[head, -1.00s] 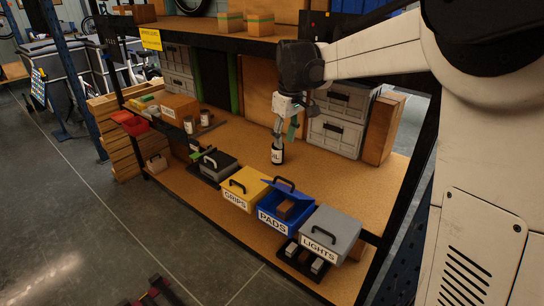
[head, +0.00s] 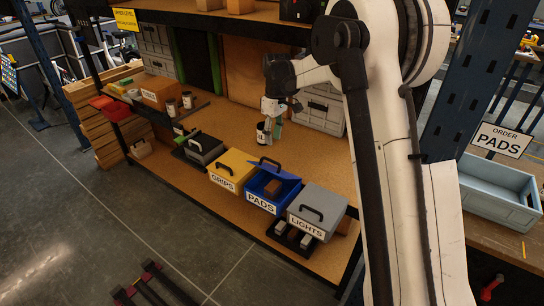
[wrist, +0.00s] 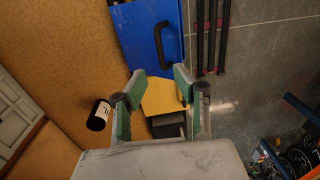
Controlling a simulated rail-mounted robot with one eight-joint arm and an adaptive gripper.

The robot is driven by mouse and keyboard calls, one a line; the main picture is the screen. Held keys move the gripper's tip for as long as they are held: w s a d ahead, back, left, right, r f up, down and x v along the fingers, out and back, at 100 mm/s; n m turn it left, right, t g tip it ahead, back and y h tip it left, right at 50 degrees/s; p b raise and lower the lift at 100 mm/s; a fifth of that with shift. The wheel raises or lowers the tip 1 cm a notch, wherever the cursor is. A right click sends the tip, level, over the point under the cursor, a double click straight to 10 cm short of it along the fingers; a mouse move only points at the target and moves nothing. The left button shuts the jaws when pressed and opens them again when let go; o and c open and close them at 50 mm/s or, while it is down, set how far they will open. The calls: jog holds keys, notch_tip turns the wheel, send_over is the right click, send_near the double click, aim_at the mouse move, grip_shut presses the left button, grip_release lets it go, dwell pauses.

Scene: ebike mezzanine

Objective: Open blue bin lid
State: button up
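The blue bin (head: 262,204), labelled PADS, stands on the lower shelf between the yellow and grey bins. Its blue lid (head: 287,184) is raised and tilted at the back, and a brown block (head: 272,188) shows inside the bin. The lid's black handle (head: 269,162) stands up at its far edge. In the wrist view the blue lid (wrist: 147,48) and its dark handle (wrist: 163,45) lie ahead of my gripper (wrist: 158,74). The green fingers are apart with nothing between them. In the head view my gripper (head: 272,122) hangs above the shelf, behind the bin and apart from it.
The yellow GRIPS bin (head: 224,178) and grey LIGHTS bin (head: 306,223) flank the blue one. A light blue tray (head: 490,209) sits at right under an ORDER PADS sign (head: 502,139). The shelf board behind the bins is mostly clear.

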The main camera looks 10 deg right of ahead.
jog(key=f, duration=0.8)
jog(key=shift+s+a+f, duration=0.25)
jog(key=shift+f, duration=0.1)
grip_shut()
